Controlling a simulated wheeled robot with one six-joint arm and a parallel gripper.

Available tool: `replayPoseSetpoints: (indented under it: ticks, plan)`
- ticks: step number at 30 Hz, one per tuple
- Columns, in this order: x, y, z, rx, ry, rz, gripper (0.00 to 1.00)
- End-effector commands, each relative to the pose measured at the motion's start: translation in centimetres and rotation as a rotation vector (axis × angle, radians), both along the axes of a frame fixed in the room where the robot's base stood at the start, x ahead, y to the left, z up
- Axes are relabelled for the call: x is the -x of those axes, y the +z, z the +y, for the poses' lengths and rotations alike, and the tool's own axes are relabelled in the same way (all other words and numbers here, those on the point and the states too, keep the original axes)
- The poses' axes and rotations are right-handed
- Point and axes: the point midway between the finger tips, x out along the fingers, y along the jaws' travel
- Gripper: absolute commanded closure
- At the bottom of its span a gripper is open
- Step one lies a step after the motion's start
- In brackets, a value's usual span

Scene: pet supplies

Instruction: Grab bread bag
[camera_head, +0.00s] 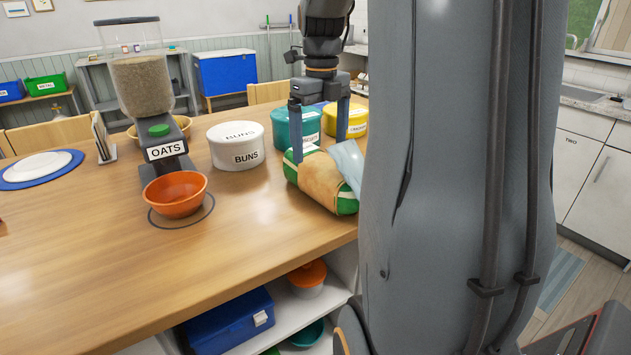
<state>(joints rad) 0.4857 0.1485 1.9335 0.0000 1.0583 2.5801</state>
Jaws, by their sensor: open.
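The bread bag (322,181), brown with green ends and a pale bluish flap at its right, lies on the wooden table near its right edge. My gripper (318,158) points down over the bag's far side. Its two fingers are spread, with the left finger at the bag's left end and the right finger behind the pale flap. The right fingertip is hidden, so I cannot tell whether the fingers touch the bag. My arm hides what lies to the right.
A white BUNS tub (236,147), a teal tub (298,128) and a yellow tub (345,121) stand behind the bag. An OATS dispenser (142,75) and orange bowl (175,194) stand left. The wooden table (240,240) is clear in front.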

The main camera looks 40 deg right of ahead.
Motion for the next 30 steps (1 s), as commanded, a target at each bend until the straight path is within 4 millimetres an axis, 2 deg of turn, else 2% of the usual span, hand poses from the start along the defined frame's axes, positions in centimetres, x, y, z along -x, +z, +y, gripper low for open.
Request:
replayPoseSetpoints:
  ticks: [11, 21, 30]
  plan:
    - [-0.1, -3.0, 0.1, -0.002, -0.033, 0.004, 0.06]
    - [0.2, -7.3, -0.6, -0.002, -0.033, 0.003, 0.06]
    - [0.2, -7.7, -0.6, -0.001, -0.035, 0.001, 0.06]
